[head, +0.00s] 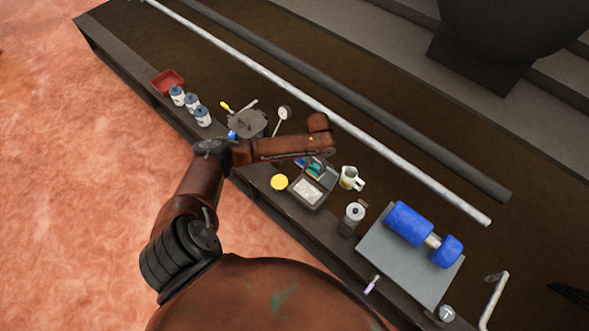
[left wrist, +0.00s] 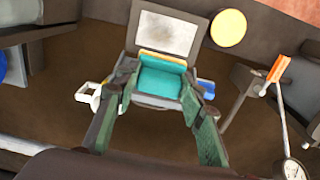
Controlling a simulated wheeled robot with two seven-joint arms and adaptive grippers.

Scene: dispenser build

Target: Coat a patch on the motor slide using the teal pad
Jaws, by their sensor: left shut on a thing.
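The teal pad (left wrist: 162,77) shows between the fingertips of my left gripper (left wrist: 158,85) in the left wrist view, which is shut on it. A yellowish strip runs along its far edge. The pad is at a dark open box with a pale panel (left wrist: 165,33); whether it touches the box is unclear. In the head view my left gripper (head: 315,165) is at the same box (head: 308,191), partly hidden by my arm. The likely motor slide, a grey plate (head: 385,265) bearing a blue motor (head: 408,222), lies to the right, apart from the gripper. My right gripper is not in view.
A yellow disc (head: 279,182) lies left of the box. A cream jug (head: 351,178) and a metal pot (head: 354,213) stand between box and plate. A dark lidded pot (head: 247,122), several blue-capped jars (head: 203,117) and a red tray (head: 167,82) are farther left.

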